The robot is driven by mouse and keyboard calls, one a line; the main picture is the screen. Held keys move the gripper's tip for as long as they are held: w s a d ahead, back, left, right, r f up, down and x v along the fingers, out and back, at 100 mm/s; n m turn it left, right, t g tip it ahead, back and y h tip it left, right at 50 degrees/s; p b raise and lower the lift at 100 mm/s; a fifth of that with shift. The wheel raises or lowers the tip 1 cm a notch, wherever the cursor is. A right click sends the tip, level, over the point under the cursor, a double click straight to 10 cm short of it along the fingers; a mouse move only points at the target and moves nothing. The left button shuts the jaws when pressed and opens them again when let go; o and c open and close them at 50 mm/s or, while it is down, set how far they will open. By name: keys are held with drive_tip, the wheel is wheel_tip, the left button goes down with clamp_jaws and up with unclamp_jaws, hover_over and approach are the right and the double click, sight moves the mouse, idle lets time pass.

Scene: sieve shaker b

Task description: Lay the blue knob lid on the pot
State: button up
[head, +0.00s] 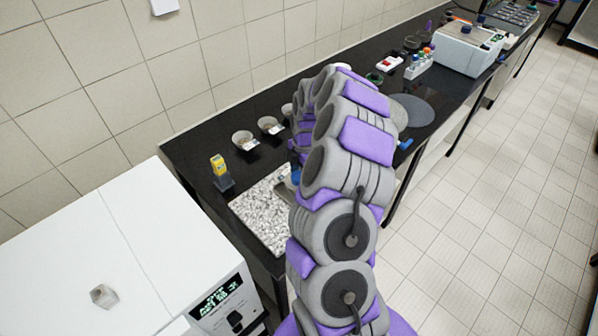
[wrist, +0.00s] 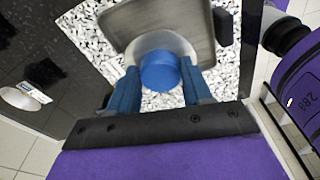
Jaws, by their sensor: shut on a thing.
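In the wrist view, my gripper (wrist: 160,88) is shut on the blue knob (wrist: 160,70) of the lid, one blue finger on each side. A pale round part (wrist: 160,42) shows around the knob. Beyond it is a grey metal thing with a rounded rim (wrist: 202,20) and a black handle (wrist: 223,27), which looks like the pot. The lid overlaps it in this view; I cannot tell whether they touch. In the head view my arm hides most of this; only a bit of blue (head: 296,177) and grey metal (head: 284,190) shows beside the arm.
A speckled slab (head: 260,216) lies on the black counter (head: 205,150). A yellow-topped device (head: 220,171) and small bowls (head: 243,140) stand behind it. A white machine (head: 120,250) is at the left. A round grey plate (head: 412,110) and a tube rack (head: 419,65) are farther along.

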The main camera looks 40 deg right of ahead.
drive_tip(key=shift+a+f, duration=0.15)
drive_tip(key=shift+f, duration=0.1)
idle(0.7)
drive_tip(key=shift+f, duration=0.25)
idle(0.3)
drive_tip(key=o, duration=1.1)
drive_tip(key=shift+r, duration=0.1)
drive_tip(key=shift+r+p, duration=0.45)
drive_tip(key=shift+r, duration=2.95)
